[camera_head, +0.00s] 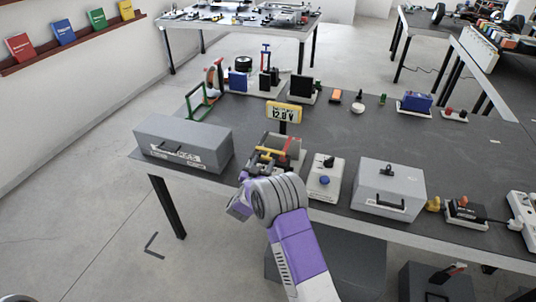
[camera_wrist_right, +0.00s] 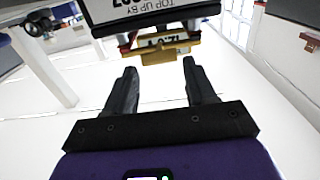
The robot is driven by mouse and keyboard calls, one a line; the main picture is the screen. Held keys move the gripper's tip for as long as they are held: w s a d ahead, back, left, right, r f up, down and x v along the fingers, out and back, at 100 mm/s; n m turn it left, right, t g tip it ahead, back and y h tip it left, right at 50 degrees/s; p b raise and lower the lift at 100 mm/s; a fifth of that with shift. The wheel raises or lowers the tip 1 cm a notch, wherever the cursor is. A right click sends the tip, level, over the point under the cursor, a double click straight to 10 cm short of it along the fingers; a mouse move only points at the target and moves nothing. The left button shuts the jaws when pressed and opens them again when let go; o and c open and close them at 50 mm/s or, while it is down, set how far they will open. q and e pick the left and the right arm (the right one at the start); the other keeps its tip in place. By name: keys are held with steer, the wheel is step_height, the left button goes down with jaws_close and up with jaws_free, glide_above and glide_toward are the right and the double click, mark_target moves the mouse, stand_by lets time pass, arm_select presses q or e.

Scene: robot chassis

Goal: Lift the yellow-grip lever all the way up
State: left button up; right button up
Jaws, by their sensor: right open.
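The yellow-grip lever (camera_head: 275,154) belongs to a small device near the front edge of the dark table, below a yellow display (camera_head: 284,113) reading 12.0 V. Its grip looks roughly level. My right gripper (camera_head: 249,180) is at the table's front edge, close in front of the lever, partly hidden by my own wrist. In the right wrist view my gripper (camera_wrist_right: 161,76) is open and empty. The yellow grip (camera_wrist_right: 155,53) lies just beyond the fingertips, apart from them. My left gripper does not show.
A grey case (camera_head: 185,138) stands left of the device. A white box with a blue knob (camera_head: 326,180) and a grey box with a handle (camera_head: 388,188) stand to its right. Several small devices line the table's back. The floor left of the table is clear.

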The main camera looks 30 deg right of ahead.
mark_target(266, 157)
steer(key=x, duration=0.6)
steer(key=shift+a+f+b, duration=0.1)
steer(key=shift+b, duration=0.25)
jaws_close()
